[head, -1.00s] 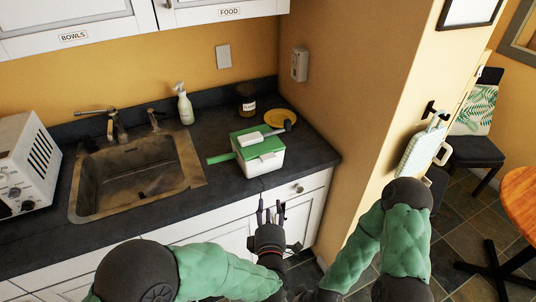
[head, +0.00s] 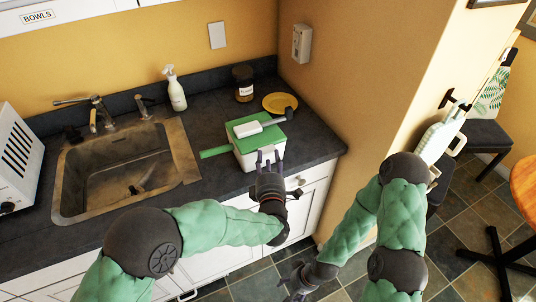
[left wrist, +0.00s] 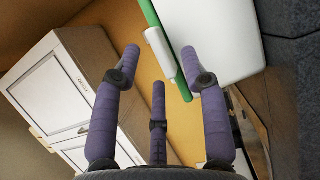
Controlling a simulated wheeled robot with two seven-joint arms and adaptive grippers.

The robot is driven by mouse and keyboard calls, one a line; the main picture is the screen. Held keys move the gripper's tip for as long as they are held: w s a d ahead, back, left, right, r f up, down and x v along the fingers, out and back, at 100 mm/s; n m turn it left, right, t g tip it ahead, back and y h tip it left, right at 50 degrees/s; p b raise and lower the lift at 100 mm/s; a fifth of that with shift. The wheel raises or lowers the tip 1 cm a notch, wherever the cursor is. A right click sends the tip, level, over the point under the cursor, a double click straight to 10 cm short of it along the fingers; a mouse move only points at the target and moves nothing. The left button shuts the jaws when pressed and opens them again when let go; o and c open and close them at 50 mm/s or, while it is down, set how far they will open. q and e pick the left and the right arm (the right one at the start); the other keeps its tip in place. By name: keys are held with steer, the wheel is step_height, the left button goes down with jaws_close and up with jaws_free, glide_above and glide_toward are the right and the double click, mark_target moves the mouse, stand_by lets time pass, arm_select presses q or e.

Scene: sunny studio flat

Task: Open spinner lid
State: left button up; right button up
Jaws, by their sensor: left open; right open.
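The spinner (head: 262,155) is a white box-like body with a green lid (head: 242,119) on the dark counter, near its front edge. The lid lies on top, with a white piece (head: 250,129) across it and a dark knob at that piece's right end. A green bar sticks out at the left. In the left wrist view, the white body (left wrist: 215,35) and green edge fill the upper part. My left gripper (head: 268,157) is open and empty, fingers up, just in front of the spinner. My right gripper (head: 297,280) is low, below counter height, open and empty.
A yellow plate (head: 280,102) and a dark jar (head: 243,83) stand behind the spinner. A wall bounds the counter at the right. Bare counter lies right of the spinner.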

mark_target(268, 153)
arm_select(q)
steer(key=shift+w, duration=1.55)
jaws_close()
steer(key=shift+r, duration=0.1)
